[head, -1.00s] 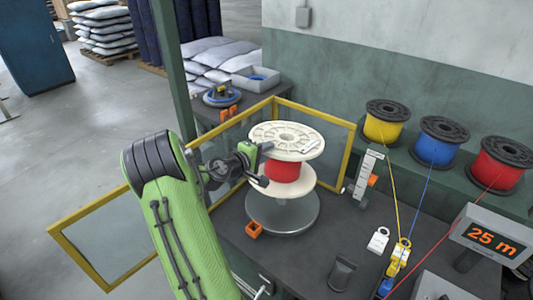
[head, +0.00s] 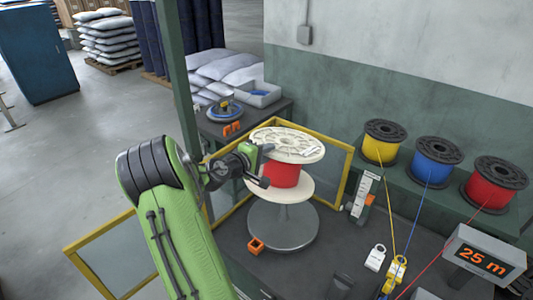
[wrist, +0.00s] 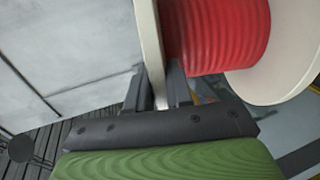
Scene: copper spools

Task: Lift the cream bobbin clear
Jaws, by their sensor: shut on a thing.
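The cream bobbin (head: 288,143) has two wide cream flanges and red winding between them. It is upright and level, or nearly so, in the head view. My gripper (head: 265,166) is shut on the left edge of its upper flange. In the wrist view, both fingers (wrist: 160,88) pinch the cream flange (wrist: 149,45) beside the red winding (wrist: 212,38). Below the bobbin is a round grey stand (head: 265,232) with an upright post (head: 283,211). A gap shows between lower flange and stand base. The post's top is hidden, so I cannot tell whether it is still inside the bobbin.
A yellow-framed clear guard (head: 345,178) surrounds the back and left. Yellow (head: 381,148), blue (head: 434,166) and red (head: 493,188) spools sit on a shelf at right.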

